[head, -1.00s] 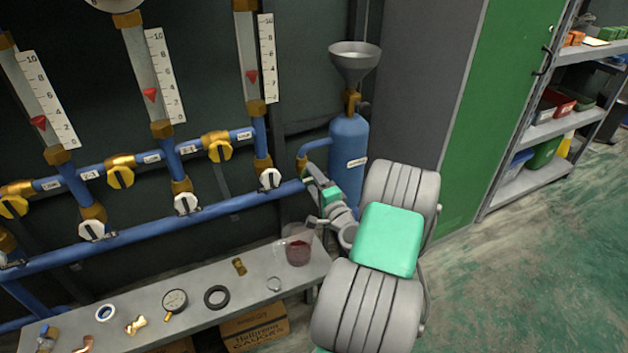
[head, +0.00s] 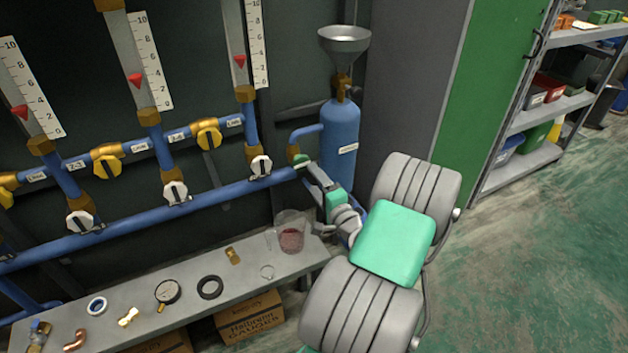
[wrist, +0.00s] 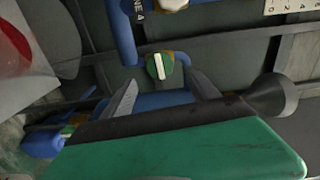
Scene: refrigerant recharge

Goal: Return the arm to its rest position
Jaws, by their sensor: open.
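My gripper (head: 300,162) is at the end of my arm, in front of the blue pipework and left of the blue cylinder (head: 340,140). In the wrist view my gripper (wrist: 165,90) has its two fingers spread apart with nothing between them. A green-and-white valve knob (wrist: 160,66) shows just beyond the fingertips, with no clear contact. A clear beaker with dark red liquid (head: 291,238) stands on the bench below my gripper. Part of the beaker (wrist: 25,60) also shows at the left of the wrist view.
A funnel (head: 344,40) sits above the cylinder. Valves with gauge tubes line the wall at left. The grey bench (head: 215,262) holds several loose fittings, a black ring (head: 209,287) and a gauge (head: 168,291). Boxes stand beneath it. Open floor (head: 530,260) lies at right.

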